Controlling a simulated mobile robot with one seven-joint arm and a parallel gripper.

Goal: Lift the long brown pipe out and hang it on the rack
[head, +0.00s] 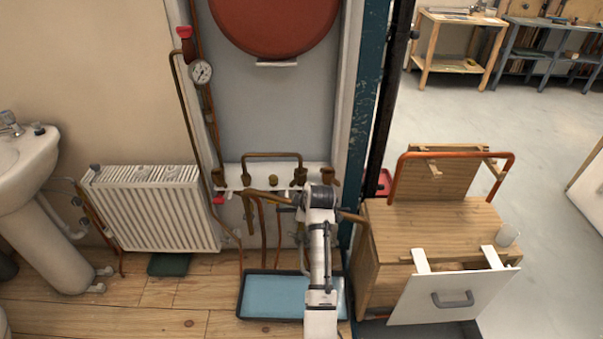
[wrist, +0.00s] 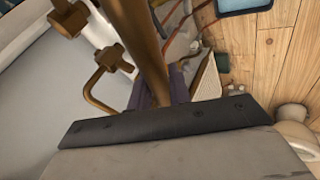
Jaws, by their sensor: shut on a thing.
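The long brown pipe (head: 353,216) is in my gripper (head: 318,200). In the head view it shows on both sides of the gripper, sloping down to the right, in front of the white valve manifold. My gripper hides its middle. In the wrist view the brown pipe (wrist: 142,40) runs from the top edge down to the jaws (wrist: 160,88), which are shut on it. The rack (head: 455,185) is a wooden board with pegs standing on the wooden cabinet at the right. An orange bent pipe (head: 455,154) is at the rack.
The manifold (head: 235,177) carries a brown U-shaped pipe (head: 272,155). A blue tray (head: 262,295) lies on the floor below. A dark post (head: 385,95) stands between the manifold and the wooden cabinet (head: 430,228). Its white drawer front (head: 420,300) tilts outward.

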